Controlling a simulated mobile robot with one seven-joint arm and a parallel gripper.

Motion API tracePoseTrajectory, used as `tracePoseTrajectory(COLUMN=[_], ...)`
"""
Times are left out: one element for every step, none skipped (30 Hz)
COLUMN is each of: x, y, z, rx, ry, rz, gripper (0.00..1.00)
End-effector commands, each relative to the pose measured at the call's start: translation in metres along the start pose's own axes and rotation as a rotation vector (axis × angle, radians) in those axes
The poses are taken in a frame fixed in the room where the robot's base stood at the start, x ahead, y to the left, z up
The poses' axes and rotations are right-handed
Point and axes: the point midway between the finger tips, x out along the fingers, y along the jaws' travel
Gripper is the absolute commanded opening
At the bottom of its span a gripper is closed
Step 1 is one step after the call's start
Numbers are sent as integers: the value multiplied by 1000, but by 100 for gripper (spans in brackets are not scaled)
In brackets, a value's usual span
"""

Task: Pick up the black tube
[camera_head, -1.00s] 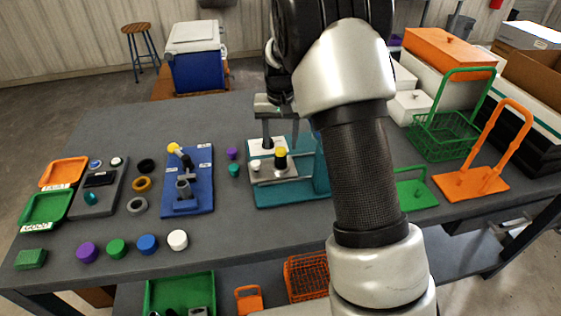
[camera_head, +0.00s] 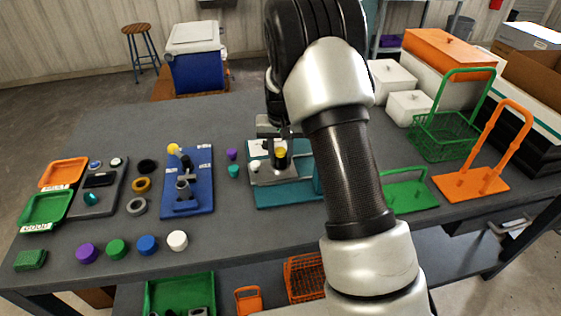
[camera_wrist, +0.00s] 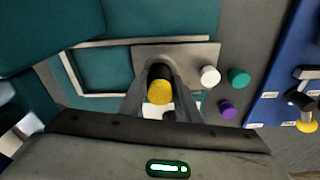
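The black tube (camera_wrist: 161,72) stands in the teal fixture (camera_wrist: 101,67), with a yellow end (camera_wrist: 159,92) facing up toward the wrist camera. In the head view its yellow top (camera_head: 281,153) shows just beside my gripper (camera_head: 277,133). In the wrist view the two fingers of my gripper (camera_wrist: 161,80) lie on either side of the tube, very close to it. I cannot tell whether they touch it. The tube's lower part is hidden in the fixture.
A white knob (camera_wrist: 210,75), a teal cap (camera_wrist: 239,77) and a purple cap (camera_wrist: 228,109) are close by. A blue fixture (camera_head: 201,197) with a yellow-ended part stands left. A green basket (camera_head: 440,140) and orange rack (camera_head: 470,188) stand right. Bare table lies behind.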

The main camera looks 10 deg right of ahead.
Motion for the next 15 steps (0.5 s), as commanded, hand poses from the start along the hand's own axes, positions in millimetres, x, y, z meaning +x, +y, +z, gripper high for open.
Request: tracePoseTrajectory(x=[0,0,0,0,0,-1,-1,-1,-1,-1,-1,-2,-4,-6,-11], y=[0,0,0,0,0,0,0,0,0,0,0,0,0,0,0], z=[0,0,0,0,0,0,0,0,0,0,0,-1,-1,-2,-3], rx=[0,0,0,0,0,0,0,0,0,0,0,0,0,0,-1], ry=[0,0,0,0,0,1,1,1,1,1,1,2,2,3,5], rz=[0,0,0,0,0,0,0,0,0,0,0,0,0,-1,-1], gripper=[21,16,9,4,0,0,0,0,0,0,0,0,0,0,0])
